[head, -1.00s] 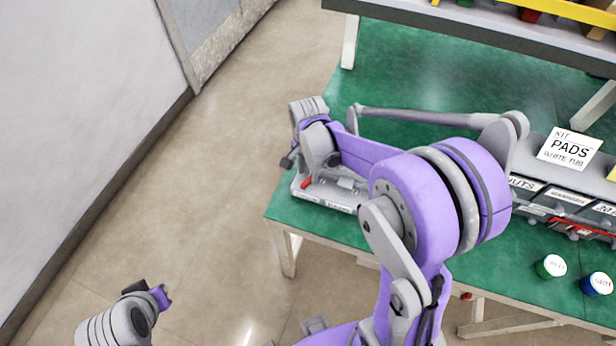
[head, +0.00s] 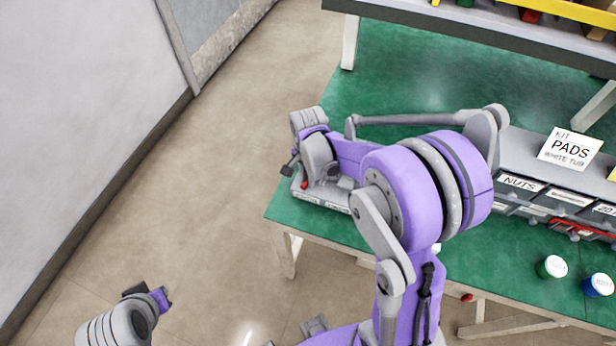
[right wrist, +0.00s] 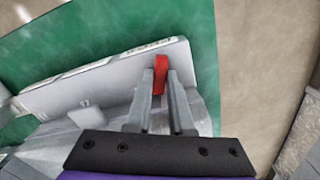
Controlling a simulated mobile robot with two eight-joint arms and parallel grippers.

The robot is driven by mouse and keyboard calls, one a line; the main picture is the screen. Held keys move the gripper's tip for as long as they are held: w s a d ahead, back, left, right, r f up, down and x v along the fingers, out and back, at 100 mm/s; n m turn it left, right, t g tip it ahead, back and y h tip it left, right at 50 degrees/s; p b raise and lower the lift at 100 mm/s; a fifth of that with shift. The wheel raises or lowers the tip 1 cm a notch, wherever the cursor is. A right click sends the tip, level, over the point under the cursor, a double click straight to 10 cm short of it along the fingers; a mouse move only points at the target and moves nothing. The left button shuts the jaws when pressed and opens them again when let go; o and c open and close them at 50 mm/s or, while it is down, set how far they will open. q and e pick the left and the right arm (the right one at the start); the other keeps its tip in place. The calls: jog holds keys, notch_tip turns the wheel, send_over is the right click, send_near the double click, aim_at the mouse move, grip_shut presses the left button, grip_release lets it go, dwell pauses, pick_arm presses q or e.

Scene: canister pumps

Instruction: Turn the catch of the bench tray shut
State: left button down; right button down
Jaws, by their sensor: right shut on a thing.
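The bench tray (head: 310,197) is light grey and sits at the left corner of the green bench. My right wrist covers much of it. Its small red catch (head: 304,185) shows beside my right gripper at the tray's left part. In the right wrist view the catch (right wrist: 160,74) stands at the tray wall (right wrist: 110,80), between the tips of my right gripper (right wrist: 163,84), which is shut on it. My left gripper (head: 161,297) hangs low over the floor at the lower left, away from the bench; its jaw opening is unclear.
A row of labelled bins (head: 520,184) and a "KIT PADS" card (head: 570,149) stand at the right. Two small jars, one green-sided (head: 551,267) and one blue-sided (head: 597,284), stand near the front edge. Floor left of the bench is clear.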

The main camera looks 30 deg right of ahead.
jog(key=shift+f+n+b, duration=0.15)
jog(key=shift+n+b, duration=0.4)
jog(key=shift+n, duration=0.55)
jog(key=shift+n+b, duration=0.35)
jog(key=shift+n, duration=0.85)
pick_arm(q)
jog(key=shift+s+f, duration=0.25)
jog(key=shift+f, duration=0.35)
jog(key=shift+s+f, duration=0.2)
jog(key=shift+f, duration=0.4)
pick_arm(e)
jog(key=c, duration=0.8)
grip_release()
jog(key=shift+r, duration=0.2)
pick_arm(q)
jog(key=shift+w+r+p, duration=0.2)
jog(key=shift+r+p, duration=0.25)
jog(key=shift+r, duration=0.1)
pick_arm(e)
notch_tip(320, 180, up, 11)
